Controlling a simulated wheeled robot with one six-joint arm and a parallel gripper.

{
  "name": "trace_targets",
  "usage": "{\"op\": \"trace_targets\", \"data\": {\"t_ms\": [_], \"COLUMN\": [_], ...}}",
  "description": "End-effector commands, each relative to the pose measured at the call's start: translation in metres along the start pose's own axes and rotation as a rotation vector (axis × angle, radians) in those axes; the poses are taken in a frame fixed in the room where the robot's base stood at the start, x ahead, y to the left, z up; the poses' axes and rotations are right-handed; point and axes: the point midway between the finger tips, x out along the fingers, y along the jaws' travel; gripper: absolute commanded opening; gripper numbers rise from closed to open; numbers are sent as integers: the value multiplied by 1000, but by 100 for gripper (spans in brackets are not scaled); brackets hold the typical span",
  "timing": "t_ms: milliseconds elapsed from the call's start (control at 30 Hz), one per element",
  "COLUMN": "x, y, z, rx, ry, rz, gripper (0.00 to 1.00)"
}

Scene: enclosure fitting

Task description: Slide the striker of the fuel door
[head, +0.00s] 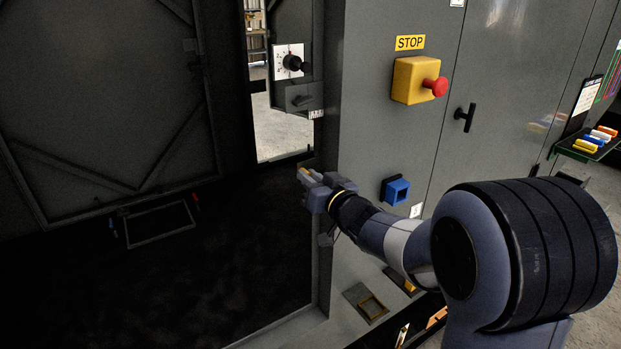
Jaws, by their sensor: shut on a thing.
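My gripper (306,176) is at the edge of the cabinet's dark opening, beside the upright frame post (326,120). Its fingers are shut on a small part at this edge, which I take to be the striker of the fuel door. The fingers hide nearly all of that part, so its shape and its place along any slide cannot be made out. My arm reaches in from the lower right.
A yellow stop box (410,80) with a red button, a blue socket (397,190) and a black door handle (465,117) stick out from the grey cabinet front. A panel with a black knob (293,63) stands behind the gripper. The dark interior left of it looks open.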

Motion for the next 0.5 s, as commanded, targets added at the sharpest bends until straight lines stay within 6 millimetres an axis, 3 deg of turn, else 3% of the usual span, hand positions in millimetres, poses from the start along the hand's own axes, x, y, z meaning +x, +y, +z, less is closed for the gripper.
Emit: {"op": "trace_targets", "data": {"t_ms": [500], "x": [0], "y": [-6], "z": [3], "rx": [-1], "ry": [0], "rz": [-2], "gripper": [0]}}
